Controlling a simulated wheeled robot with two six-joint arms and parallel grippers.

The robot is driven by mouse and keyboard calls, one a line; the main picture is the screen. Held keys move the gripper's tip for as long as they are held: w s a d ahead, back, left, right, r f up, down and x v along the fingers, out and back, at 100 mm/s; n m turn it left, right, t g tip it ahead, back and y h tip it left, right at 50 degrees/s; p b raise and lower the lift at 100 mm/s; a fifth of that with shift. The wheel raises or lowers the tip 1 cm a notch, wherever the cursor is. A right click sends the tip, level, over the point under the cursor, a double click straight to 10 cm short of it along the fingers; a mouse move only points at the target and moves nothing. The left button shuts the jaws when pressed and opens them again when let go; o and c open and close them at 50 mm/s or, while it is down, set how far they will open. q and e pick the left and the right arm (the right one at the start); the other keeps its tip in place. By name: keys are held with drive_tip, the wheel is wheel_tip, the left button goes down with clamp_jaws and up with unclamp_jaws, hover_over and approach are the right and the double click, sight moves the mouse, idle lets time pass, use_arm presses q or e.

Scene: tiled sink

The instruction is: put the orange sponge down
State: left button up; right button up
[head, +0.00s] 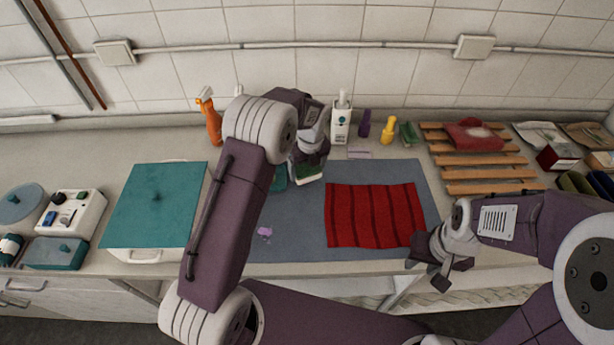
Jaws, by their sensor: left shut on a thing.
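My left gripper (309,160) is over the back part of the blue-grey mat (290,225), left of the red striped cloth (375,215). It is shut on what looks like a sponge (309,175), a small block with a pale face and a green edge. The gripper covers most of it, and I see no clear orange on it. I cannot tell whether the block touches the mat. My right gripper (430,272) is open and empty near the counter's front edge, just off the cloth's lower right corner.
A teal piece (279,180) lies left of the held block. A white bottle (341,118), a purple item (364,124) and a yellow bottle (388,130) stand behind the mat. A wooden rack (485,173) is right, a teal-lidded box (155,205) left.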

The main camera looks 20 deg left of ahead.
sight(307, 178)
use_arm(q)
drive_tip(key=shift+f, duration=1.95)
drive_tip(key=shift+f, duration=0.1)
drive_tip(key=o, duration=1)
drive_tip(key=shift+o, duration=0.2)
drive_tip(key=r, duration=0.4)
drive_tip(key=s+r, duration=0.1)
drive_tip(key=r, duration=0.3)
drive_tip(key=d+r, duration=0.1)
drive_tip(key=r, duration=0.3)
drive_tip(key=shift+s+r, duration=0.1)
drive_tip(key=shift+s, duration=0.1)
drive_tip(key=shift+s+n, duration=0.35)
drive_tip(key=shift+n, duration=0.15)
drive_tip(key=s+a+f+n, duration=0.1)
drive_tip(key=s+n, duration=1)
drive_tip(key=n, duration=0.2)
drive_tip(key=s+a+f+n+h, duration=0.1)
drive_tip(key=s+a+f+n, duration=0.1)
drive_tip(key=s+n, duration=0.9)
drive_tip(key=shift+s+a+f+n, duration=0.15)
drive_tip(key=shift+s+a+n, duration=0.1)
drive_tip(key=shift+n, duration=1.55)
